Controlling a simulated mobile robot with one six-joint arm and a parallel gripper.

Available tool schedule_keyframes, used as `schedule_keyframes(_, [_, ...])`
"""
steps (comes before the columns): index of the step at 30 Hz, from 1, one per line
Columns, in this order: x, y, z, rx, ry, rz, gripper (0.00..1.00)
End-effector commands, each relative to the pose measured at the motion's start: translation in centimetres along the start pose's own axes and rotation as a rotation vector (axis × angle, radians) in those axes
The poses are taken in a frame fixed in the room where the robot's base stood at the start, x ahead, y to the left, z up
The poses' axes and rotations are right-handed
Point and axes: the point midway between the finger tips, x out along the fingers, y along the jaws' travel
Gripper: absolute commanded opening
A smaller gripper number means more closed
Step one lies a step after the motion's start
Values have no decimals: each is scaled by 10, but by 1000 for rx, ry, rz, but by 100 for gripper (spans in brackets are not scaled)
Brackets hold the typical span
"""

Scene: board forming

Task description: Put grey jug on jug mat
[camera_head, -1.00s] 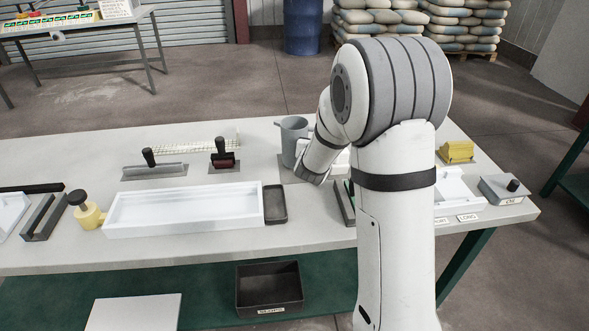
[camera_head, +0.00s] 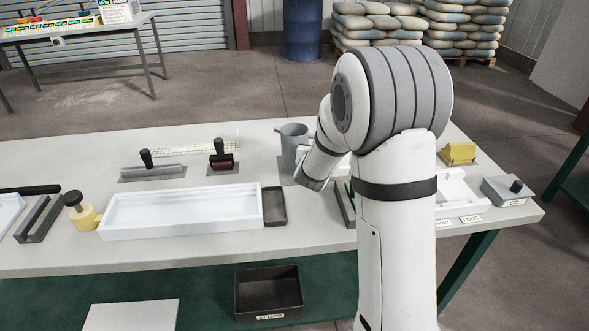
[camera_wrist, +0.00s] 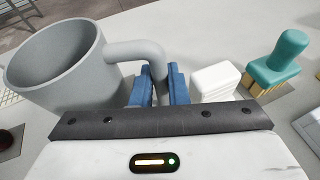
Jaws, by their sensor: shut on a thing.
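The grey jug (camera_head: 293,148) is upright at the back of the table, right of the middle, partly behind my arm. In the wrist view the jug (camera_wrist: 58,68) is at left, with its open mouth showing. My gripper (camera_wrist: 160,86) has its blue fingers shut on the jug's handle (camera_wrist: 136,50). In the head view my gripper is hidden behind my arm. A flat grey mat (camera_head: 284,174) shows under and in front of the jug, mostly hidden by the jug and arm. I cannot tell whether the jug's base touches it.
A white tray (camera_head: 182,230) and a small dark tray (camera_head: 274,207) lie in front. A white block (camera_wrist: 216,82) and a teal brush (camera_wrist: 279,56) stand right of my gripper.

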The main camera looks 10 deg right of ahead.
Motion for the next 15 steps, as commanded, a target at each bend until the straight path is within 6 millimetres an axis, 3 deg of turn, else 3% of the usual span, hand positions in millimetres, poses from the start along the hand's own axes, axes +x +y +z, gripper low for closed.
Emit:
schedule_keyframes(4, [1,0,-2,1,-3,0,0])
schedule_keyframes(5, [1,0,-1,1,-3,0,15])
schedule_keyframes(15, [1,0,-2,0,-1,0,39])
